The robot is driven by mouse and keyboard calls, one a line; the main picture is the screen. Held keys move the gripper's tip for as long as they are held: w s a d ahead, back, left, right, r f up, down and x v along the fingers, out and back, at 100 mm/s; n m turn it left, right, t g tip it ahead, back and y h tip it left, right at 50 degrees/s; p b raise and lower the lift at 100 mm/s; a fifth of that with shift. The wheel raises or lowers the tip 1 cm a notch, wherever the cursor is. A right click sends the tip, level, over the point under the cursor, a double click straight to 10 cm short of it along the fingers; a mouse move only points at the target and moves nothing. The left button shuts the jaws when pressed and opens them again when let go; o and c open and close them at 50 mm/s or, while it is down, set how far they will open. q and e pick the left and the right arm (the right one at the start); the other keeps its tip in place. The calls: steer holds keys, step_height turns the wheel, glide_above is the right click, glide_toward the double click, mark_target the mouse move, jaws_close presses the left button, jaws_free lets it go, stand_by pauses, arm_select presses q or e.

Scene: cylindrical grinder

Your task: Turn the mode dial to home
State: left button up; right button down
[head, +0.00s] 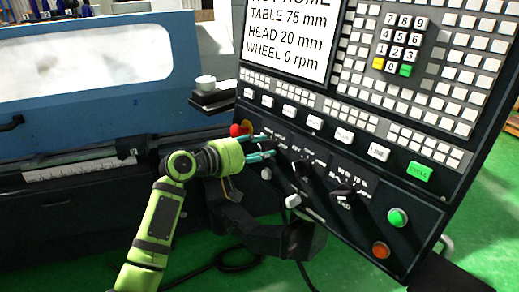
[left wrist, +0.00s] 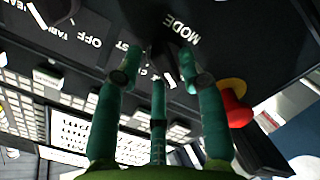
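My left gripper (head: 266,147) reaches the lower control panel from the left, at the mode dial. In the left wrist view its teal fingers (left wrist: 160,62) stand apart, with dark panel and dial parts between the tips. The word MODE (left wrist: 180,30) shows just beyond the right finger. The mode dial is mostly hidden by the fingers in the head view and dark in the wrist view, so its setting and any finger contact cannot be told. The screen (head: 287,38) reads TABLE 75 mm, HEAD 20 mm, WHEEL 0 rpm; its top line is partly cut off. My right gripper is out of view.
A red button on a yellow base (head: 240,129) sits close beside the gripper. Other black knobs (head: 343,195) lie right along the panel. A green button (head: 397,217) and an orange button (head: 380,250) are at its lower right. The blue machine (head: 110,80) stands behind left.

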arm_select(q)
jaws_close()
steer(key=m+b, duration=0.3)
steer(key=shift+f, duration=0.25)
steer(key=m+b, duration=0.2)
steer(key=shift+s+m+b, duration=0.1)
steer(key=shift+m+b, duration=0.25)
steer(key=shift+m, duration=0.05)
steer(key=shift+m+b, duration=0.5)
steer(key=shift+m, duration=0.3)
steer(key=shift+r, duration=0.1)
